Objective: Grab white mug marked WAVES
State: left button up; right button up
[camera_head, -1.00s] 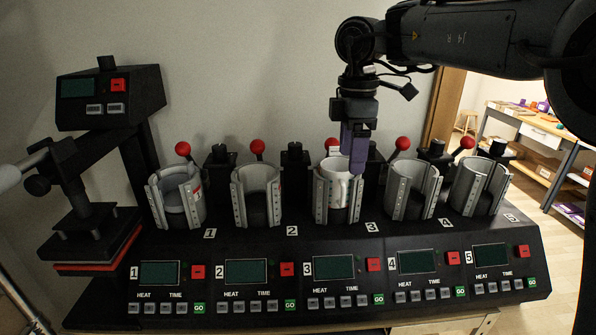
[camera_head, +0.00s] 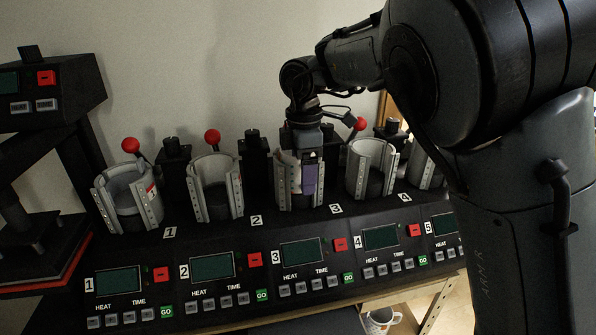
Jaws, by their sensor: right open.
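A white mug (camera_head: 287,160) stands in the third press holder (camera_head: 288,196). Only a pale strip of it shows, and I cannot read its marking. My right gripper (camera_head: 309,181) reaches down from above with its purple fingers at this holder, over the mug's right part. It is open; whether the fingers touch the mug cannot be told. Another white mug (camera_head: 378,320) with dark markings shows at the bottom edge, below the press bench; its print is too small to read. My left gripper is not in view.
Further press holders stand on both sides, such as the second (camera_head: 216,190) and the fourth (camera_head: 371,170), with red-knobbed levers (camera_head: 213,136) behind. A flat press (camera_head: 50,90) stands at the left. My right arm hides the right side.

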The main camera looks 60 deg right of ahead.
jog(key=shift+f, duration=0.8)
jog(key=c, duration=1.3)
jog(key=shift+r, duration=0.1)
jog(key=shift+c, duration=0.2)
